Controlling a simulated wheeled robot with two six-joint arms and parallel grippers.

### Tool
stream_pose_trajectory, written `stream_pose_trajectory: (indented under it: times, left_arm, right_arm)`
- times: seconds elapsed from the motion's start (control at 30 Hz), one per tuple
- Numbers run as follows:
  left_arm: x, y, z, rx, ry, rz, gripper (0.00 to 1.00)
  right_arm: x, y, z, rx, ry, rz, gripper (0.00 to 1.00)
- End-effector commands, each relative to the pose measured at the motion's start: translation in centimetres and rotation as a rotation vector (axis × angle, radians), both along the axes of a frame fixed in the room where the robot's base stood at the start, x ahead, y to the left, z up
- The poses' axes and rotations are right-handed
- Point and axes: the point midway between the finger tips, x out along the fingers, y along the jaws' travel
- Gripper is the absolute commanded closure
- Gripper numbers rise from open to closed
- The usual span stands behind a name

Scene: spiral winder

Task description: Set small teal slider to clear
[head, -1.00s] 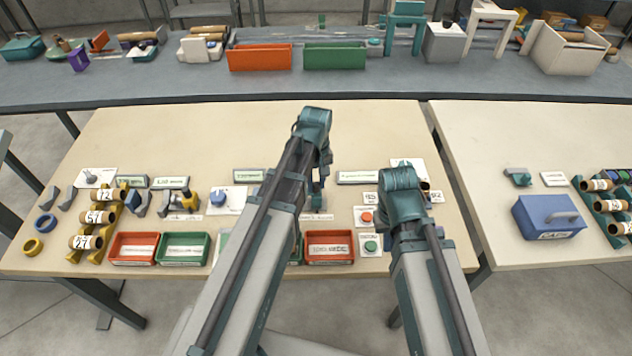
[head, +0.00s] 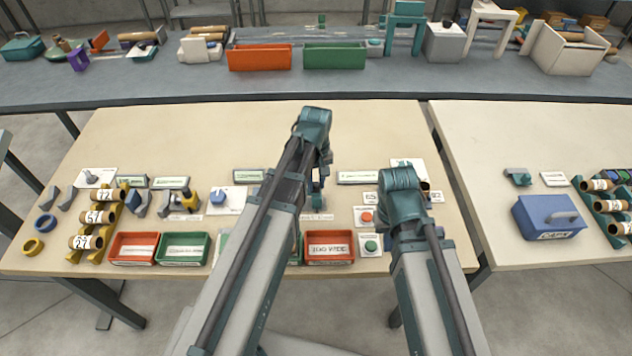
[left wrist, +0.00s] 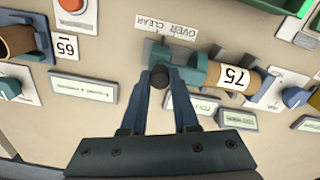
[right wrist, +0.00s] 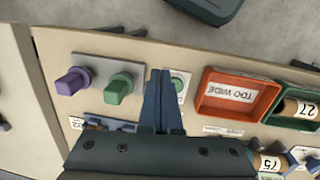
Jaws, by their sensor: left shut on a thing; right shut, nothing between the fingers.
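A teal block (left wrist: 158,52), seemingly part of the small teal slider, sits just beyond the knob. A white label strip (left wrist: 165,28), upside down in this view, reads OVER and CLEAR; the block is nearer the CLEAR word. The slider's pointer is not clear to see. In the head view my left gripper (head: 318,190) hangs over the board, partly behind its arm. My right gripper (right wrist: 163,78) is shut and empty above the board, near a green button (right wrist: 178,86).
A tube marked 75 (left wrist: 232,77) lies in its holder beside the slider. A red tray (right wrist: 238,92) labelled TOO WIDE and a green tray (right wrist: 300,108) lie along the front edge. Purple (right wrist: 72,82) and green knobs (right wrist: 118,88) stand near my right gripper. An orange-red button (head: 366,217) is between the arms.

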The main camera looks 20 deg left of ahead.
Motion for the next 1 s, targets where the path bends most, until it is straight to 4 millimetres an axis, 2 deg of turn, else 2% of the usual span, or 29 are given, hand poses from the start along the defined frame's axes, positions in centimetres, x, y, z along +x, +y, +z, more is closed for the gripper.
stream_pose_trajectory:
  times: [0.2, 0.43, 0.47, 0.6, 1.0]
  left_arm:
    - [0.5, -1.6, 0.0, 0.0, 0.0, -0.002, 1.0]
    - [0.5, -1.7, 0.0, -0.004, -0.001, -0.001, 1.0]
    - [0.5, -1.7, 0.0, -0.004, -0.001, -0.001, 0.68]
    - [0.5, -1.7, 0.0, -0.003, -0.001, -0.001, 0.43]
    - [0.4, -1.6, 0.2, 0.0, 0.0, 0.0, 0.42]
  right_arm:
    - [0.0, 0.0, 0.0, 0.0, 0.0, 0.0, 1.0]
    - [0.0, 0.0, 0.0, 0.0, 0.0, 0.0, 1.0]
    - [0.0, 0.0, 0.0, 0.0, 0.0, 0.0, 1.0]
    - [0.0, 0.0, 0.0, 0.0, 0.0, 0.0, 1.0]
    - [0.0, 0.0, 0.2, 0.0, 0.0, 0.0, 1.0]
